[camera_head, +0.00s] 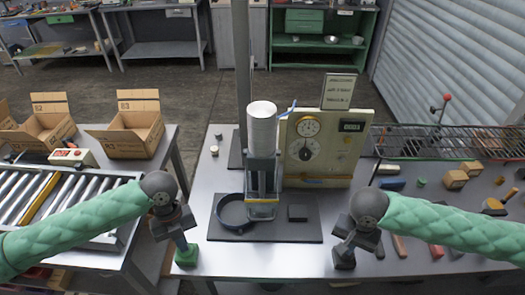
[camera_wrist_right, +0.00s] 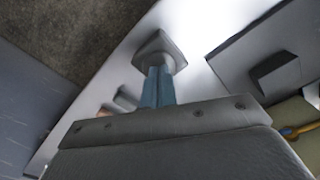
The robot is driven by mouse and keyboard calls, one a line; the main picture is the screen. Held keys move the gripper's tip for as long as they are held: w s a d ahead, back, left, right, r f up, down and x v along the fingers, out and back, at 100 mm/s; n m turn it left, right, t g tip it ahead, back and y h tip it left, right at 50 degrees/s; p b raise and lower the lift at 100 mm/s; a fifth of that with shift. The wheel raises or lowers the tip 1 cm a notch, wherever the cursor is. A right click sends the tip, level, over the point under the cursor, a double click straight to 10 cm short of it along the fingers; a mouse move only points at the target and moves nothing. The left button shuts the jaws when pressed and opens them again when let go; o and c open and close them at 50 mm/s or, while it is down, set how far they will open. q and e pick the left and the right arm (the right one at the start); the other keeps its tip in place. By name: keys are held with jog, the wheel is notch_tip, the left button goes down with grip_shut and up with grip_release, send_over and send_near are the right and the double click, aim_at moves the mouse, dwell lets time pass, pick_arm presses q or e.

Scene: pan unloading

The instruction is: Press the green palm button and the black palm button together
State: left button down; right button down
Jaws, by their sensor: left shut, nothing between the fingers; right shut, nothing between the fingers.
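The green palm button (camera_head: 186,258) sits at the front edge of the table, left of the dark mat. My left gripper (camera_head: 182,243) is shut and empty, pointing down, its tips at the top of the green button. The black palm button (camera_head: 344,261) sits at the front edge, right of the mat. My right gripper (camera_head: 346,246) is shut and empty, its tips at the black button. In the right wrist view the shut blue fingers (camera_wrist_right: 157,88) end at the black button (camera_wrist_right: 160,47). Whether either button is touched or pushed down I cannot tell.
A cream gauge box (camera_head: 342,150) is behind. Loose tools and blocks lie at right; a roller conveyor (camera_head: 108,192) is at left.

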pick_arm(q)
jog(key=shift+r, duration=0.4)
pick_arm(e)
jog(key=shift+r, duration=0.4)
pick_arm(q)
jog(key=shift+f, duration=0.5)
pick_arm(e)
jog(key=shift+f, duration=0.5)
dwell(1.9)
pick_arm(q)
jog(key=shift+r, duration=0.5)
pick_arm(e)
jog(key=shift+r, duration=0.5)
dwell(1.6)
